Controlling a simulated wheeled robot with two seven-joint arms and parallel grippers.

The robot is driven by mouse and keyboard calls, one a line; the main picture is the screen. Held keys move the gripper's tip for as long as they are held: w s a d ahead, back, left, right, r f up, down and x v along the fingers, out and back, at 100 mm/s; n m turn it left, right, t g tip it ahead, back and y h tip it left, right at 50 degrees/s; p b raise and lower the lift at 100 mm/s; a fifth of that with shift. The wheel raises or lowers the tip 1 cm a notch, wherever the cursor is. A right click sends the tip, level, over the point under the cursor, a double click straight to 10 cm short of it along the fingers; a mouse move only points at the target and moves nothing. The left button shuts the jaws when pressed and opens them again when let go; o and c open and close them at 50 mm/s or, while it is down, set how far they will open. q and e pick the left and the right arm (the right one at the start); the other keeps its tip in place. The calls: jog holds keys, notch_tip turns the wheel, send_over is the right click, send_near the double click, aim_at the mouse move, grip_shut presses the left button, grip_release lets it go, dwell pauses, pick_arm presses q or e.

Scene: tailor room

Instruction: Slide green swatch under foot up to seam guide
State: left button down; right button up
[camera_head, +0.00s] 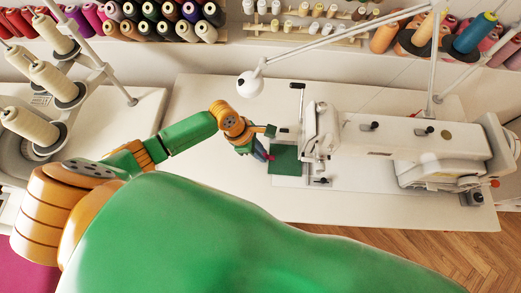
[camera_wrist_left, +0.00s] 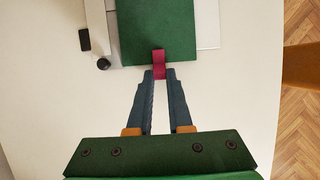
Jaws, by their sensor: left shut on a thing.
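The green swatch (camera_head: 285,159) lies flat on the white sewing table, just left of the sewing machine's head and foot area. My left gripper (camera_head: 268,157) comes in from the left at the swatch's left edge. In the left wrist view the left gripper (camera_wrist_left: 159,76) is shut on a magenta tab (camera_wrist_left: 159,57) at the near edge of the swatch (camera_wrist_left: 157,25). The far part of the swatch runs out of that view. The presser foot and the seam guide cannot be told apart clearly. My right gripper is not in view.
The white sewing machine (camera_head: 380,137) fills the right of the table (camera_head: 200,180). A lamp head (camera_head: 250,84) hangs above the table's back. A small black block (camera_wrist_left: 84,40) and a dark knob (camera_wrist_left: 103,64) lie left of the swatch in the wrist view. The table's front left is clear.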

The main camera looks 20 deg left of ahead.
pick_arm(q)
jog(key=shift+s+d+r+p, duration=0.15)
jog(key=shift+s+d+p, duration=0.55)
jog(key=shift+d+p, duration=0.2)
jog(key=shift+s+d, duration=0.15)
jog(key=shift+s, duration=0.05)
jog(key=c, duration=0.8)
grip_release()
jog(key=shift+o, duration=0.2)
